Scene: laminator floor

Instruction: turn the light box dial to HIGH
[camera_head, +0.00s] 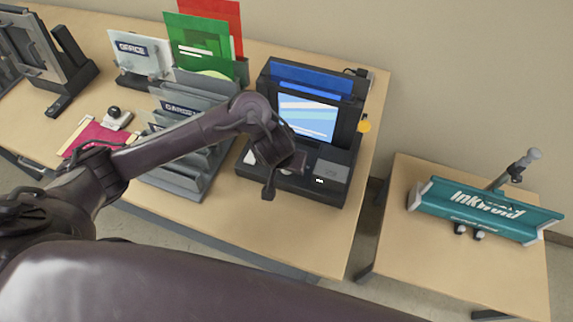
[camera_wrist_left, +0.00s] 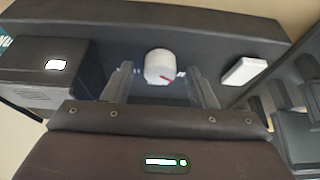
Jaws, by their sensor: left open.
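The light box (camera_head: 356,118) is a black unit with a lit screen (camera_head: 308,117), at the back right of the large table. Its dial (camera_wrist_left: 158,63) is a white round knob with a red pointer mark, seen in the left wrist view. The mark points toward the lower right of that picture. My left gripper (camera_wrist_left: 161,72) is open, with one finger on each side of the dial in that view; I cannot tell whether they touch it. In the head view my left gripper (camera_head: 270,188) hangs over the box's front base and hides the dial. My right gripper is not in view.
A grey sorter (camera_head: 180,178) with several slots stands left of the light box. Red and green folders (camera_head: 200,45) stand behind it. A white block (camera_wrist_left: 243,70) lies beside the dial. A teal device (camera_head: 485,212) sits on a separate table at right.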

